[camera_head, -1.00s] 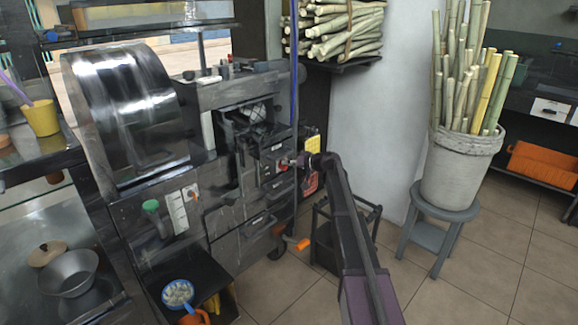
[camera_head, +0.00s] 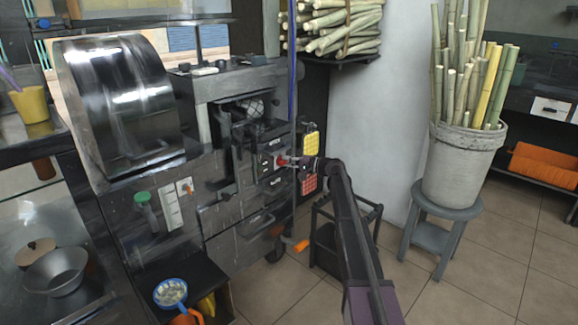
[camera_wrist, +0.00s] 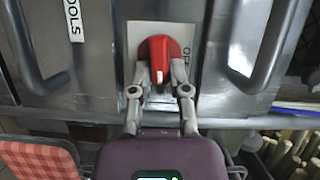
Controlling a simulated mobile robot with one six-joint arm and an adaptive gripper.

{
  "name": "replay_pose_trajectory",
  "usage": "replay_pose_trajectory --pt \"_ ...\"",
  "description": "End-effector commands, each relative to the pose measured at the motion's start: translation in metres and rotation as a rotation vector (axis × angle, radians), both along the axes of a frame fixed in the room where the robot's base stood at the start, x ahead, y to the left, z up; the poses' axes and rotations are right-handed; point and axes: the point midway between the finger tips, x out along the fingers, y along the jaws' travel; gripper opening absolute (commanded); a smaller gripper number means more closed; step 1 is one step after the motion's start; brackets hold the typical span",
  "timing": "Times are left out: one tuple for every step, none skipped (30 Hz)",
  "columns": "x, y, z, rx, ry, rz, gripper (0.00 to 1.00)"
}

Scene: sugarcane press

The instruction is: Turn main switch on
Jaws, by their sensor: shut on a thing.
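The main switch is a red rotary knob (camera_wrist: 160,58) on a pale plate marked OFF, set in the dark metal front of the press. A pale mark shows on its face. In the head view the red knob (camera_head: 283,160) sits on the small panel at the right of the machine. My gripper (camera_wrist: 160,80) is shut on the red knob, one finger on each side of its lower part in the wrist view. In the head view my gripper (camera_head: 292,161) meets the knob from the right, and the fingertips are too small to make out.
Metal handles flank the switch (camera_wrist: 258,50), and a TOOLS label (camera_wrist: 75,18) is at the left. A dark low stand (camera_head: 345,235) is below my arm. A bucket of cane (camera_head: 462,165) stands on a stool at the right. The tiled floor between is free.

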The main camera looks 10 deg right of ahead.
Motion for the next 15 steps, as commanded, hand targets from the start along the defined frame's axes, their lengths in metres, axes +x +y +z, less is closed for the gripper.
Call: replay_pose_trajectory --pt "0.0059 0.0048 -0.0013 0.025 0.013 -0.001 0.00" --pt "0.0058 0.0049 -0.0013 0.035 0.021 -0.001 0.00" --pt "0.0060 0.0050 -0.0010 0.049 0.030 -0.001 0.00" --pt "0.0059 0.0051 -0.0009 0.058 0.037 -0.001 0.00" --pt "0.0059 0.0051 -0.0008 0.066 0.043 -0.001 0.00" --pt "0.0060 0.0051 -0.0006 0.074 0.048 -0.001 0.00" --pt "0.0060 0.0052 -0.0005 0.079 0.052 -0.001 0.00" --pt "0.0060 0.0051 -0.0004 0.083 0.056 -0.001 0.00" --pt "0.0061 0.0051 -0.0001 0.088 0.060 -0.001 0.00" --pt "0.0061 0.0052 0.0000 0.091 0.061 -0.001 0.00" --pt "0.0060 0.0051 0.0002 0.094 0.063 -0.001 0.00" --pt "0.0060 0.0051 0.0004 0.096 0.064 -0.001 0.00" --pt "0.0061 0.0051 0.0005 0.096 0.064 -0.001 0.00" --pt "0.0061 0.0051 0.0006 0.096 0.065 -0.001 0.00" --pt "0.0062 0.0051 0.0007 0.096 0.065 -0.001 0.00"
